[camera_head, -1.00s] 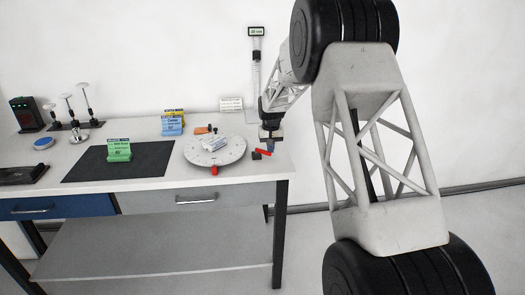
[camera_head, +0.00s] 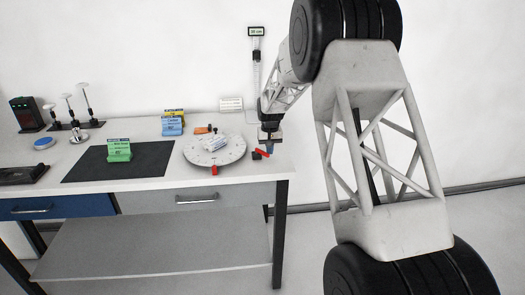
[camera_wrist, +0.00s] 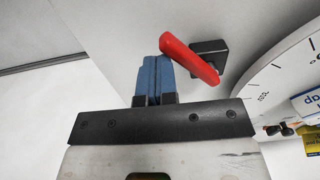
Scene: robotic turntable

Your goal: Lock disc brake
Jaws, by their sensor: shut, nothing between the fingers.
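The white round turntable disc (camera_head: 232,155) with tick marks lies on the bench near its right end. It also shows at the right edge of the wrist view (camera_wrist: 284,84). The brake's red lever (camera_wrist: 190,58) sits on a small black block (camera_wrist: 210,55) just right of the disc; the lever shows small in the head view (camera_head: 262,152). My gripper (camera_wrist: 153,62) has its blue fingers shut together with nothing between them. Its tips are beside the lever's free end, close to it; I cannot tell if they touch. It also shows in the head view (camera_head: 270,150).
Small labelled boxes lie on the disc. A red piece (camera_head: 214,170) is at the disc's front edge. A green box (camera_head: 119,152) stands on a dark mat (camera_head: 85,168). Blue and yellow boxes (camera_head: 172,126) stand behind. The bench's right edge is close to my gripper.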

